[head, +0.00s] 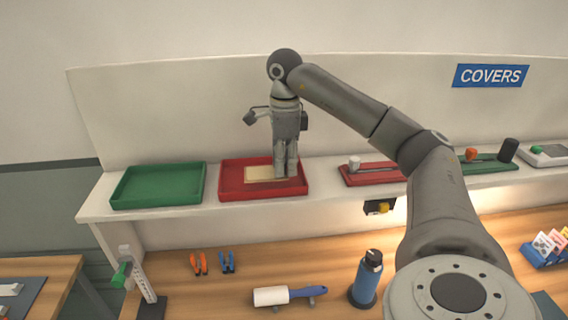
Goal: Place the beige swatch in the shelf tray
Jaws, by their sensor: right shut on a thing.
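The beige swatch (259,174) lies flat within the red tray (231,193) on the shelf. My right gripper (286,176) points down into this tray and is shut on the swatch at its right part. The fingers hide part of the swatch. I cannot tell whether the swatch touches the tray floor. My left gripper is not in view.
A green tray (158,186) stands on the shelf (214,212) to the left. A red board (372,174) is to the right. Below, on the wooden bench (215,294), are a lint roller (285,295), a blue bottle (367,278) and pliers (199,263).

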